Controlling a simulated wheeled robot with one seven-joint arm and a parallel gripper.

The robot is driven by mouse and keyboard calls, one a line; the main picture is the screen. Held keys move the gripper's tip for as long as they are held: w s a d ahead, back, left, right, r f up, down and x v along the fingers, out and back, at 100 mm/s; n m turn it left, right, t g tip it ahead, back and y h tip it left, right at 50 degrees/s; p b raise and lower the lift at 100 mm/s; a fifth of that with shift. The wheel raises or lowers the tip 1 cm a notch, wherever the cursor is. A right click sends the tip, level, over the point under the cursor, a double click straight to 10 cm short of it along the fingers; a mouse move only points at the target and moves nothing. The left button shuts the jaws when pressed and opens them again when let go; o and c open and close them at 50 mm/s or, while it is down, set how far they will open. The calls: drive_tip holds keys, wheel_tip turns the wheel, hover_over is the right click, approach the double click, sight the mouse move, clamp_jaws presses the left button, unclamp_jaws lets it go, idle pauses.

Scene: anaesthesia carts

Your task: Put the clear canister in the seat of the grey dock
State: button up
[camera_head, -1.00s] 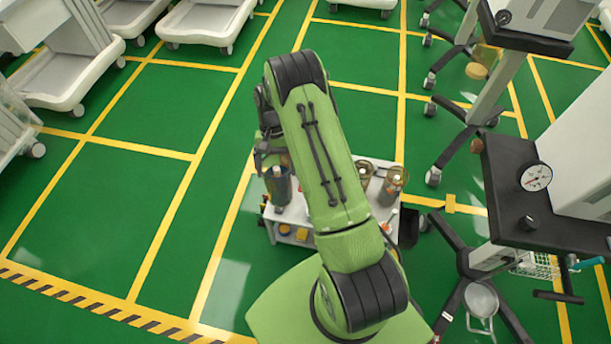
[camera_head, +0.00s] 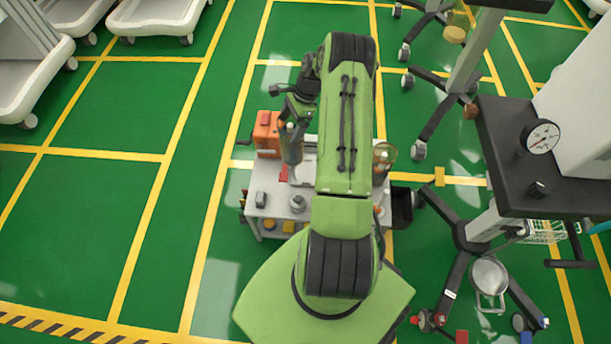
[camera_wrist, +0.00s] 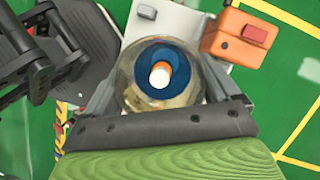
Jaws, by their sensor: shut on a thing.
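The clear canister (camera_wrist: 130,92) is round, with a blue inner ring and a white and orange centre in the wrist view. My gripper (camera_wrist: 163,88) is shut on it, one grey finger on each side. In the head view my gripper (camera_head: 295,112) points down and the canister (camera_head: 291,150) hangs below it, roughly upright, over the back of the white cart top. A small grey round fitting (camera_head: 297,203) sits on the cart nearer me. I cannot tell whether it is the grey dock. My arm hides part of the cart.
The white cart (camera_head: 270,190) carries an orange box (camera_head: 267,134) just left of the canister. An amber clear jar (camera_head: 385,156) stands to the right of my arm. A black bin (camera_head: 403,207) is at the cart's right side. A gauge stand (camera_head: 505,140) is farther right. Green floor is open at left.

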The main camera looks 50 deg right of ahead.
drive_tip(key=s+d+f+m+b, duration=0.1)
drive_tip(key=d+f+m+b, duration=0.1)
drive_tip(key=f, duration=0.5)
drive_tip(key=s+d+f+m+t+b, duration=0.1)
drive_tip(key=d+f+b, duration=0.2)
drive_tip(key=f, duration=0.4)
drive_tip(key=shift+m+h+b, duration=0.4)
drive_tip(key=shift+b, duration=0.25)
drive_tip(key=shift+d+f, duration=0.1)
drive_tip(key=shift+f, duration=0.15)
drive_tip(key=o, duration=1.4)
drive_tip(key=shift+r, duration=0.1)
